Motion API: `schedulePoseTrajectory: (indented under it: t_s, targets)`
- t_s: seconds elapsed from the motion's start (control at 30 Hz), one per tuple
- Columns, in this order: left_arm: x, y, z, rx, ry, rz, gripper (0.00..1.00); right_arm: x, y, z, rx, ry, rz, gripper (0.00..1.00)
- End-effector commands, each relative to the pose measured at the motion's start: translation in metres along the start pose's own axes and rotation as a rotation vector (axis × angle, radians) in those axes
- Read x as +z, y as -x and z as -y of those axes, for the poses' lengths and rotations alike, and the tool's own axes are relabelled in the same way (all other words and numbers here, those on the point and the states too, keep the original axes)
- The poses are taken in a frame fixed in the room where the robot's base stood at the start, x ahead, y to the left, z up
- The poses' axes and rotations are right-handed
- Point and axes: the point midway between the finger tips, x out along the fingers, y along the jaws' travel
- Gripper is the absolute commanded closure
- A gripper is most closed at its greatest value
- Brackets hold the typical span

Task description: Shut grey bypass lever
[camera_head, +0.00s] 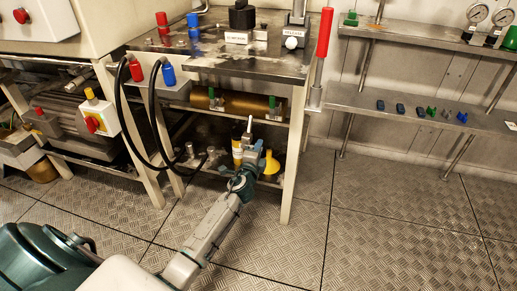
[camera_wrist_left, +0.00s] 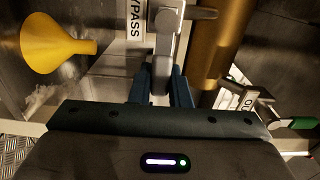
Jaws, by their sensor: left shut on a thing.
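The grey bypass lever (camera_wrist_left: 166,42) runs down the middle of the left wrist view, beside a white label (camera_wrist_left: 134,24) of which "YPASS" can be read. Its lower end is between the two dark fingers of my left gripper (camera_wrist_left: 162,92), which is shut on it. In the head view my left gripper (camera_head: 245,165) reaches under the bench's steel top, in front of the lower shelf. A grey upright piece (camera_head: 248,126) shows just above it, probably the lever. The fingers are small there and partly hidden. My right gripper is not in view.
A yellow funnel (camera_head: 271,165) stands close to the right of my left gripper. A brass cylinder (camera_head: 238,103) lies above it. Black hoses (camera_head: 155,115) hang at the left. A bench leg (camera_head: 294,160) stands at the right. The floor right of the bench is clear.

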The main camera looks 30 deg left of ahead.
Motion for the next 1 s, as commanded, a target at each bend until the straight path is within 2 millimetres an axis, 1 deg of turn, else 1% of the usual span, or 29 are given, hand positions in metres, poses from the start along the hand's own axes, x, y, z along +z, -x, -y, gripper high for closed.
schedulePoseTrajectory:
  t_s: [0.2,0.23,0.27,0.3,0.33,0.67,0.77,0.87,1.0]
  targets:
    - [-0.001,0.001,-0.001,0.002,0.003,-0.001,1.00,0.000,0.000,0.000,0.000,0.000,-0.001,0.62]
    - [-0.001,0.001,-0.001,0.001,0.003,-0.001,0.80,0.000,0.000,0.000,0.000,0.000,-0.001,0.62]
    - [-0.001,0.001,-0.001,0.002,0.003,-0.001,0.74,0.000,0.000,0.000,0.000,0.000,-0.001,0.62]
    - [-0.001,0.001,-0.001,0.001,0.003,-0.001,0.66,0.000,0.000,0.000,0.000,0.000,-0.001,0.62]
    - [-0.001,0.000,-0.001,0.001,0.003,-0.001,0.62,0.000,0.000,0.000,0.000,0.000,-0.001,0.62]
    - [0.000,0.003,0.000,0.001,0.002,0.000,0.62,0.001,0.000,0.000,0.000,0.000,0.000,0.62]
    - [0.000,0.013,-0.001,0.002,0.002,-0.001,0.62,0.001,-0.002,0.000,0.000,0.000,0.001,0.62]
    - [0.000,0.029,-0.001,0.003,0.002,0.000,0.62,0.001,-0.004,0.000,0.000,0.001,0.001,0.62]
    - [-0.001,0.058,0.000,0.003,0.003,-0.001,0.62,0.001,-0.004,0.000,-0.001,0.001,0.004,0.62]
